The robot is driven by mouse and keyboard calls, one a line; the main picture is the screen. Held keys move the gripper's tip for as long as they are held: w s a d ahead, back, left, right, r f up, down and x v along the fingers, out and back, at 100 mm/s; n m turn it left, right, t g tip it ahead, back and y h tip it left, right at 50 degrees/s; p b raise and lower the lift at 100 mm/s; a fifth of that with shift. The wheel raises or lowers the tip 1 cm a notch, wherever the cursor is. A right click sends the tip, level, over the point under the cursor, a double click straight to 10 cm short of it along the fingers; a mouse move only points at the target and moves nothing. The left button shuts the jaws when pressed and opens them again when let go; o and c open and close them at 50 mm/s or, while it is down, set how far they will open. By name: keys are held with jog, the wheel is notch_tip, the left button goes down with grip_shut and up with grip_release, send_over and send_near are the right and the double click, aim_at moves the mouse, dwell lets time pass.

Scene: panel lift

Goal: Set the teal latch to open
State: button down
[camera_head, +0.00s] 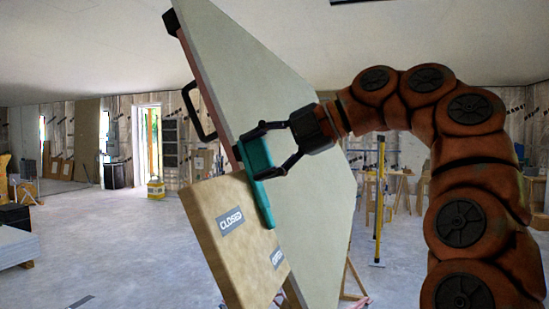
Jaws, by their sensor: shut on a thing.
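The teal latch (257,168) is a long flat bar on the edge of a tilted grey panel (305,190). It lies along the right edge of a wooden box (225,205), whose front has a CLOSED label (230,221) and a lower label (277,257), partly cut by the box edge and hard to read. The latch's lower end is beside the upper right of the box, between the two labels. My gripper (268,152) comes from the right with its two dark fingers shut on the upper part of the latch. The fingertips partly cover it.
A black handle (191,108) sticks out from the panel's left edge above the latch. A yellow and black pole (380,200) stands behind to the right. Trestles (405,190) stand farther back. Open concrete floor (110,235) lies to the left.

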jog(key=shift+a+f, duration=0.1)
jog(key=shift+a, duration=0.05)
jog(key=shift+c, duration=1.6)
grip_release()
jog(key=shift+o, duration=0.4)
